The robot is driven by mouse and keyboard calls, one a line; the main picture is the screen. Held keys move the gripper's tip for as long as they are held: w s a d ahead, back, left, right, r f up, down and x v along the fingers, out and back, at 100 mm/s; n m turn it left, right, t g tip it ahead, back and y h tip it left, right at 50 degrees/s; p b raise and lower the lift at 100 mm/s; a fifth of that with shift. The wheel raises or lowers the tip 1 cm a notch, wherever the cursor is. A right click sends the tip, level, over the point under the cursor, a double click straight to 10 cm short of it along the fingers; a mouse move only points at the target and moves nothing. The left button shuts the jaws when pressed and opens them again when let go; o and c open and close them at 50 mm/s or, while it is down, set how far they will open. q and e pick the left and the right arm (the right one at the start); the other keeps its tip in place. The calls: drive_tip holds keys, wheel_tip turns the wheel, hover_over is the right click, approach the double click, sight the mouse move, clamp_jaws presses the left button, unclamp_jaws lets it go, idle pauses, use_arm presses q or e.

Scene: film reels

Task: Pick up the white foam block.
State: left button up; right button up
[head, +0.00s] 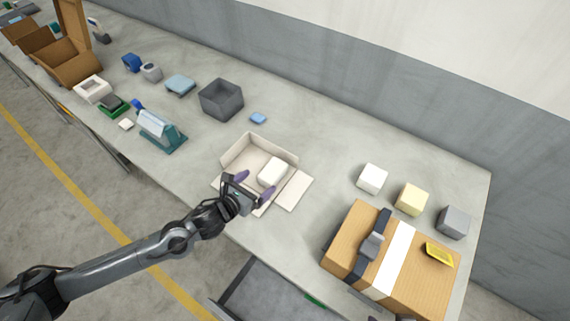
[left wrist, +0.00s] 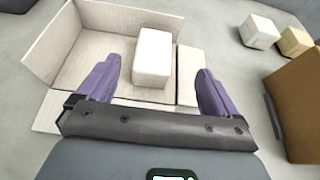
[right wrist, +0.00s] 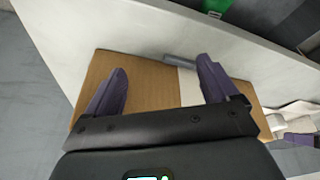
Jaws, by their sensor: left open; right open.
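A white block (head: 273,171) lies inside an open white carton (head: 240,148) on the table. The block also shows in the left wrist view (left wrist: 153,58), between my purple fingers and a little beyond them. My left gripper (head: 254,186) is open and empty above the carton's near side, with its fingers spread. A second white block (head: 372,178) stands on the table to the right, beside a yellow block (head: 411,199). In the right wrist view, my right gripper (right wrist: 164,68) is open and empty over a brown cardboard box (right wrist: 145,85). I cannot make that gripper out clearly in the head view.
The cardboard box (head: 415,285) with a white stripe fills the table's right end. A grey block (head: 454,221) stands behind it. A grey bin (head: 221,98) and a small blue item (head: 258,118) lie behind the carton. The table between carton and white cube is clear.

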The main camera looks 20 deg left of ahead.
sight(271, 171)
use_arm(q)
drive_tip(key=shift+w+f, duration=0.1)
drive_tip(key=shift+f, duration=0.2)
use_arm(e)
drive_tip(key=shift+s+a+f, duration=0.1)
drive_tip(key=shift+f, duration=0.1)
use_arm(q)
drive_tip(key=x, duration=0.4)
drive_tip(key=shift+a, duration=0.1)
use_arm(e)
drive_tip(key=shift+s+a+f, duration=0.2)
drive_tip(key=shift+s+f, duration=0.35)
drive_tip(key=shift+s, duration=0.15)
use_arm(q)
drive_tip(key=shift+w+f, duration=0.3)
drive_tip(key=shift+w, duration=0.25)
use_arm(e)
drive_tip(key=shift+w+a, duration=0.1)
use_arm(q)
drive_tip(key=shift+b+x, duration=0.4)
drive_tip(key=shift+x, duration=2.1)
use_arm(e)
drive_tip(key=shift+f, duration=0.15)
use_arm(q)
drive_tip(key=shift+a+f, duration=0.1)
drive_tip(key=shift+c, duration=0.2)
drive_tip(key=c, duration=1)
